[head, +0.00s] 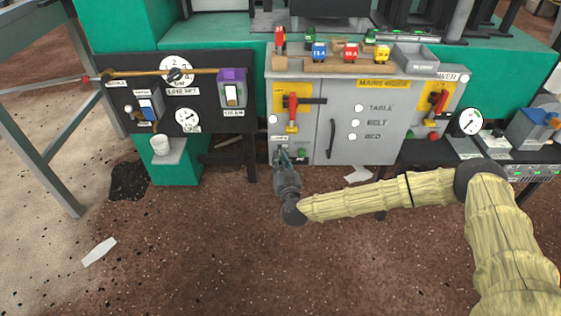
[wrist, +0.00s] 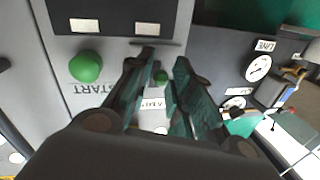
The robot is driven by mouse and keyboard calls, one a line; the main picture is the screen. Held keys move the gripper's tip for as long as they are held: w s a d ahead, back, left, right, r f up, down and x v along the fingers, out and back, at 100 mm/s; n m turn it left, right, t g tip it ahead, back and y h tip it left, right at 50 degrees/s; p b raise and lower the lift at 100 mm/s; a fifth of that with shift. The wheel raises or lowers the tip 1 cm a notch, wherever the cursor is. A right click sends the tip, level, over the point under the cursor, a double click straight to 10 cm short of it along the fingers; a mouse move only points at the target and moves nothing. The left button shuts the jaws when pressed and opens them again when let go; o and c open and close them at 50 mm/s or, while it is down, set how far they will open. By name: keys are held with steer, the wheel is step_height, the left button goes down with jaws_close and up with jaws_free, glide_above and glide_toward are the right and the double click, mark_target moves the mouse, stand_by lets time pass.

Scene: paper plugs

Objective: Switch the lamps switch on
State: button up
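The cabinet front carries a small white label that seems to read LAMPS (wrist: 153,103), upside down in the wrist view. Close by it a small green knob (wrist: 160,77) shows between my fingers; I take it for the lamps switch, but its position cannot be told. My gripper (wrist: 164,58) is open, its two dark green fingers on either side of that knob; contact cannot be told. In the head view my gripper (head: 282,153) is at the cabinet's lower left, just below the small label (head: 280,138), and hides the knob.
A larger green START button (wrist: 86,66) is beside my fingers. The grey cabinet (head: 340,150) has a red-handled switch (head: 292,108), a door handle (head: 332,135) and lamps marked TABLE, BELT and BED. A dark panel (head: 210,110) with dials stands left.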

mark_target(279, 152)
jaws_close()
steer(key=shift+r+p, duration=0.35)
steer(key=shift+p, duration=0.6)
steer(key=shift+r+g+p, duration=0.25)
steer(key=shift+g+p, duration=0.15)
steer(key=shift+p, duration=0.65)
steer(key=g+p, duration=0.1)
steer(key=p, duration=0.2)
steer(key=r+g+p, duration=0.1)
steer(key=p, duration=0.3)
steer(key=shift+m+g, duration=0.3)
steer(key=shift+g, duration=0.1)
steer(key=g+p, duration=0.1)
steer(key=p, duration=0.2)
steer(key=r+g+p, duration=0.1)
steer(key=g+p, duration=0.1)
steer(key=p, duration=0.1)
steer(key=shift+w+r+h, duration=0.15)
steer(key=shift+r+h, duration=0.15)
steer(key=shift+h, duration=0.1)
steer(key=g+p, duration=0.3)
steer(key=shift+w+d+r+m, duration=0.1)
steer(key=shift+w+r+m, duration=0.1)
steer(key=shift+m, duration=0.2)
